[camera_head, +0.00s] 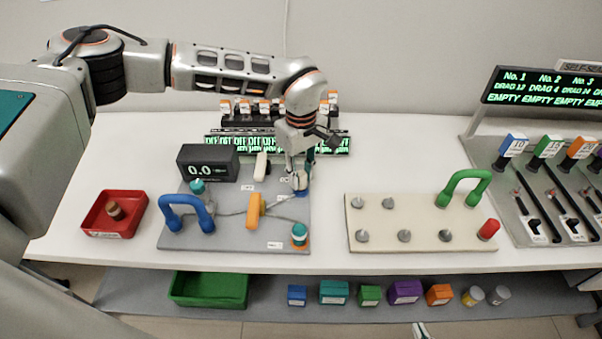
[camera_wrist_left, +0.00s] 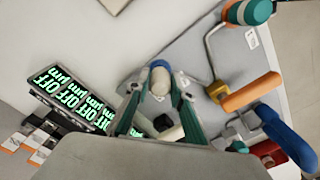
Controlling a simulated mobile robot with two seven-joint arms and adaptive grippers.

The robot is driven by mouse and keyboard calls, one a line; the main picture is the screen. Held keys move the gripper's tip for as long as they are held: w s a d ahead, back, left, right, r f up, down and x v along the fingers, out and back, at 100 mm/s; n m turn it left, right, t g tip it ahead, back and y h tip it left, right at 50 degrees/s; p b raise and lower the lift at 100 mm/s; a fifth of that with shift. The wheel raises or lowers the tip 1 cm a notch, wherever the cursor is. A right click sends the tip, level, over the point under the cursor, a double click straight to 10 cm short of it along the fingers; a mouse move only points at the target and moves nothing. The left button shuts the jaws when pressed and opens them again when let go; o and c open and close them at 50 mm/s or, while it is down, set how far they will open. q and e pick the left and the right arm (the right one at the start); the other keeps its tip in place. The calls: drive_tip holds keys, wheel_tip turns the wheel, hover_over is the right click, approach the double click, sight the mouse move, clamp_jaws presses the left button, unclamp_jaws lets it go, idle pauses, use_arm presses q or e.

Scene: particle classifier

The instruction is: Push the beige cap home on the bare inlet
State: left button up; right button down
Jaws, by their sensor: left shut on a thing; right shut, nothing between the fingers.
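My left gripper (camera_head: 299,178) is over the back right part of the grey panel (camera_head: 235,238), pointing down. In the left wrist view its fingertips (camera_wrist_left: 160,88) are shut on a small rounded piece, beige and blue-grey (camera_wrist_left: 160,77), which I take for the beige cap. In the head view a blue fitting (camera_head: 300,191) shows at the fingertips, probably the inlet. The fingers hide much of the join, so I cannot tell whether the cap is fully seated. My right gripper (camera_head: 420,330) barely shows at the bottom edge, shut and empty.
A teal-capped orange fitting (camera_head: 299,236), an orange handle (camera_head: 254,211) and a blue handle (camera_head: 187,213) stand on the panel. A black display (camera_head: 208,162) reads 0.0. A red tray (camera_head: 101,225) is at left. A cream board (camera_head: 420,215) with grey cones stands at right.

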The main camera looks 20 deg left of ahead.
sight(301, 173)
use_arm(q)
drive_tip(key=shift+f, duration=0.6)
drive_tip(key=o, duration=1.1)
drive_tip(key=shift+c, duration=0.2)
drive_tip(key=shift+r, duration=0.1)
wheel_tip(301, 173, up, 12)
